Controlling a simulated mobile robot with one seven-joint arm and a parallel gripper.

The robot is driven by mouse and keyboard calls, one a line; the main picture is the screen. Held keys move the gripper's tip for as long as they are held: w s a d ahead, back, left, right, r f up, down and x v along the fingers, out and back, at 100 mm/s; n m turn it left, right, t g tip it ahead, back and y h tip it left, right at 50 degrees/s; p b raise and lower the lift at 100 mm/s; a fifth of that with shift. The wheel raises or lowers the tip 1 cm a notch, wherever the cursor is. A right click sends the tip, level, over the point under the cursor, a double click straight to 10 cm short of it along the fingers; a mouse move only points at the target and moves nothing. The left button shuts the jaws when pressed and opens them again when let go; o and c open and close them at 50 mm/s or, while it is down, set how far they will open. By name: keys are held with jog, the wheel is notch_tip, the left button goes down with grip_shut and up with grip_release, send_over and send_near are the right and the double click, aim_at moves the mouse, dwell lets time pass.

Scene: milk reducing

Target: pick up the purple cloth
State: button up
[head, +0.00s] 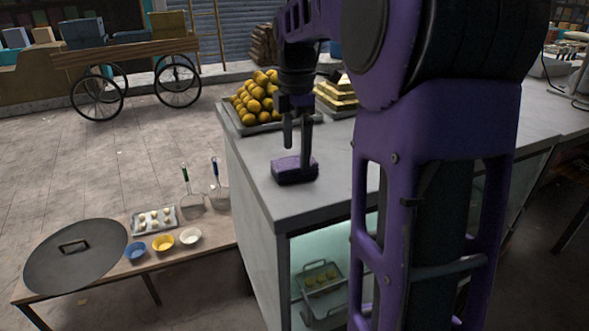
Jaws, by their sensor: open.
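The purple cloth (293,170) is a small folded block. It lies on the grey counter top near its left front corner. My gripper (297,148) points down over the cloth, with its two fingers apart. The right finger reaches down to or just in front of the cloth's right part, and the left finger ends a little above it. I cannot tell whether either finger touches the cloth. Nothing is held between the fingers.
A tray of yellow round sweets (256,100) stands behind my gripper, with stacked yellow blocks (338,94) to its right. A low wooden table (190,250) with bowls and a round lid (76,256) stands left of the counter (255,165). My purple arm hides the counter's middle.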

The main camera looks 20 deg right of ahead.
aim_at(297, 161)
notch_tip(297, 161, down, 3)
jog(key=shift+w+d+f, duration=0.1)
jog(key=shift+c, duration=0.3)
jog(key=c, duration=1.3)
notch_tip(297, 161, up, 10)
jog(key=shift+r+p, duration=0.1)
jog(key=shift+p, duration=0.6)
jog(key=o, duration=0.8)
jog(key=shift+c, duration=0.2)
jog(key=c, duration=0.6)
